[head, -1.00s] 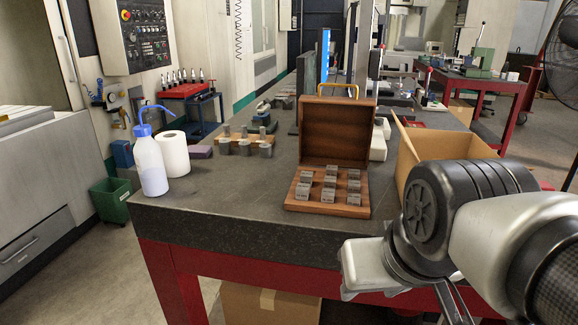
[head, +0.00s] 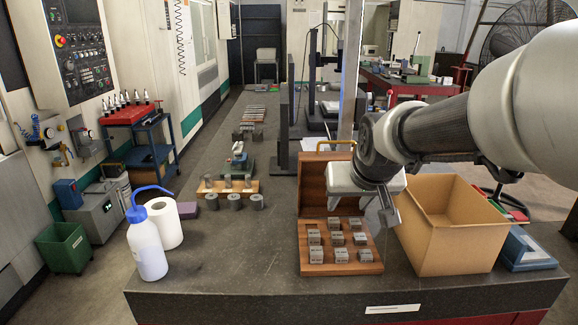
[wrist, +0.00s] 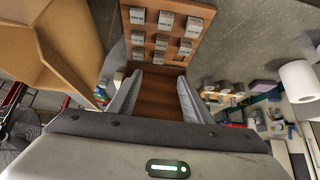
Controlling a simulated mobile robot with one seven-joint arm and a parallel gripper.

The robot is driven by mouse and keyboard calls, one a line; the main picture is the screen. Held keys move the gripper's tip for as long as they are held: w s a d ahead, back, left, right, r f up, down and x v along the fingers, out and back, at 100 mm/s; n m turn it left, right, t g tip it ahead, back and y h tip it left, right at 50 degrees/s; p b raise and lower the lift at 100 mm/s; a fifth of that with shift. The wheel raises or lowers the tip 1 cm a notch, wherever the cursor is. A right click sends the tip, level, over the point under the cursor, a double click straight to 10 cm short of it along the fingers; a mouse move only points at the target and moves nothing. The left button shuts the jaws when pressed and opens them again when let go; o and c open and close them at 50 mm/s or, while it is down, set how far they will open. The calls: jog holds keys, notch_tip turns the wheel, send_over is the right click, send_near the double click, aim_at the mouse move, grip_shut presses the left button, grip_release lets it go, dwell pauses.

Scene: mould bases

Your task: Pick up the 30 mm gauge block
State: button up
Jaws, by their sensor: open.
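Several grey steel gauge blocks (head: 338,239) stand in rows in the base of an open wooden case (head: 313,268) on the dark bench top. The blocks carry small markings, too small to read, so I cannot tell which is the 30 mm one. They also show at the top of the wrist view (wrist: 164,36). My gripper (head: 388,208) is above the right side of the case, near its raised lid (head: 314,182). In the wrist view my gripper (wrist: 158,78) is open and empty, its two fingers apart with the wooden case beyond them.
An open cardboard box (head: 455,235) stands close to the right of the case. A wash bottle (head: 148,248), a paper roll (head: 166,221) and a wooden stand with cylinders (head: 233,187) are to the left.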

jog(key=w, duration=0.2)
jog(key=b, duration=0.2)
send_near(334, 220)
jog(key=x, duration=0.3)
jog(key=shift+w+r, duration=0.1)
jog(key=b+x, duration=0.1)
jog(key=x, duration=0.4)
grip_shut()
